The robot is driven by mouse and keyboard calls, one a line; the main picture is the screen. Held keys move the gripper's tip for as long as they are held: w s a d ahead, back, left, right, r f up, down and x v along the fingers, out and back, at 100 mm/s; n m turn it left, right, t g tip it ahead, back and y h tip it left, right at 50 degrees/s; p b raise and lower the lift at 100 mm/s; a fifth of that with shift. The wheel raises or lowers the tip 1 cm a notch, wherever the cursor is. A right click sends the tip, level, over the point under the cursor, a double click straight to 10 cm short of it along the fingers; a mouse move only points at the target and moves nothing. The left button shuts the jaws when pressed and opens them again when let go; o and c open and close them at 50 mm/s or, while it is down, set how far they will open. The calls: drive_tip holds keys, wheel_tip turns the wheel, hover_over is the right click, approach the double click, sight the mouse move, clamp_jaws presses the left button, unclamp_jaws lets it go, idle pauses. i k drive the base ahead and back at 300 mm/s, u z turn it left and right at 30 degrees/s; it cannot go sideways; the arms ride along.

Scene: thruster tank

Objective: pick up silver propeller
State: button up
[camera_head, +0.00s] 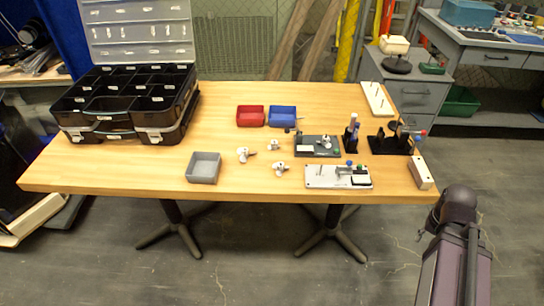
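Several small whitish-silver parts lie on the wooden table right of its middle. My dark arm shows at the bottom right, beyond the table's front right corner and apart from these parts. My gripper is not in view.
On the wooden table (120,178) stand a grey bin (203,179), red bin (250,123), blue bin (282,123) and black organizer case (82,130). A dark fixture plate (305,152), white fixture plate (316,182) and black stand (380,148) are right of the parts. The front left is clear.

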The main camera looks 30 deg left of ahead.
sight(280, 165)
drive_tip(key=z, duration=0.15)
drive_tip(key=k, duration=1.4)
drive_tip(key=u, duration=1)
drive_tip(key=i, duration=1)
drive_tip(key=u, duration=0.05)
